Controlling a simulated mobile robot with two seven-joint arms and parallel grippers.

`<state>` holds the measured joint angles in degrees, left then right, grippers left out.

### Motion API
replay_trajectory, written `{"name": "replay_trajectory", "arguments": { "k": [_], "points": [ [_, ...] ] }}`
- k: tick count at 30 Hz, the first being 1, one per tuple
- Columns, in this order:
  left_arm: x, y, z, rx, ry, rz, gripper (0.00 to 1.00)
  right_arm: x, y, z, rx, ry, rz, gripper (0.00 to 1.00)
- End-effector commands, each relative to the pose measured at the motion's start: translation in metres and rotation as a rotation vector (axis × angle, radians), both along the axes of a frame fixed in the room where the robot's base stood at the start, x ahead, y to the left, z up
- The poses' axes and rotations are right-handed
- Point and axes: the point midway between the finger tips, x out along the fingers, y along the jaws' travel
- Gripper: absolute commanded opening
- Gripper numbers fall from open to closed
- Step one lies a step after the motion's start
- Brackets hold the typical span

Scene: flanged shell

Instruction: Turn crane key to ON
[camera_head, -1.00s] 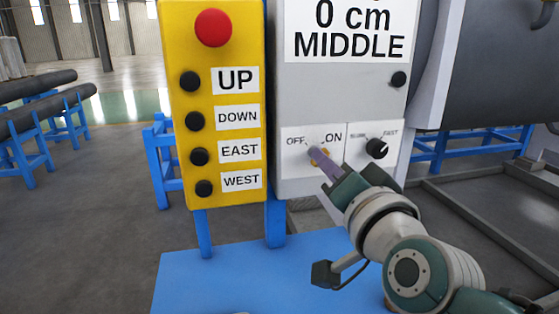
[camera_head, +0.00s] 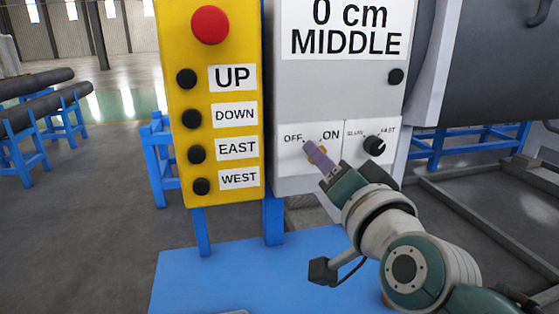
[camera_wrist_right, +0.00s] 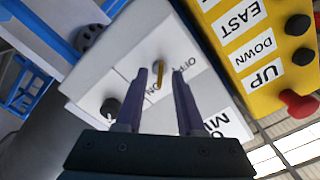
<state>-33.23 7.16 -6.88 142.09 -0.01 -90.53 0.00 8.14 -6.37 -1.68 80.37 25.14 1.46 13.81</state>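The crane key (camera_wrist_right: 158,74) is a small yellow bar on the white OFF/ON label of the grey control box (camera_head: 345,90). In the right wrist view it stands between my right gripper's fingertips (camera_wrist_right: 161,71), with a gap on each side. My right gripper (camera_head: 313,148) is open, its purple fingers in front of the label. In the head view the fingers hide most of the key, and only a bit of yellow shows beside them. I cannot tell how deep the fingertips reach around the key. My left gripper is in neither view.
A dark SLOW/FAST knob (camera_head: 374,146) sits just right of the key. A yellow button panel (camera_head: 225,185) with a red button (camera_head: 210,25) stands to the left. A blue plate (camera_head: 240,280) lies below the box. Pipes on blue stands are behind.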

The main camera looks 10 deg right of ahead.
Motion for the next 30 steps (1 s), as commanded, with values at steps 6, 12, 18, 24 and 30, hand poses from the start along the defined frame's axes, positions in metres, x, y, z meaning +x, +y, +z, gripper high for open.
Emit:
{"name": "replay_trajectory", "arguments": {
  "k": [6, 12, 18, 24, 30],
  "points": [
    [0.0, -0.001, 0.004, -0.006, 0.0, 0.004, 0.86, -0.021, -0.001, 0.0, 0.0, 0.002, -0.001, 0.38],
    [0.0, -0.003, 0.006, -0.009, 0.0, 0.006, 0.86, -0.06, -0.002, -0.001, 0.0, 0.003, 0.0, 0.38],
    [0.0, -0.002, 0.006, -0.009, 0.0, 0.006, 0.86, -0.089, -0.003, -0.001, 0.0, 0.003, 0.0, 0.38],
    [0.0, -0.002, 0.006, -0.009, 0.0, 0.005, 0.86, -0.099, -0.003, 0.0, 0.0, 0.001, 0.001, 0.38],
    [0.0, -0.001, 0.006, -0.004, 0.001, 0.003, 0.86, -0.099, -0.003, 0.0, 0.0, 0.0, 0.0, 0.38]
  ]
}}
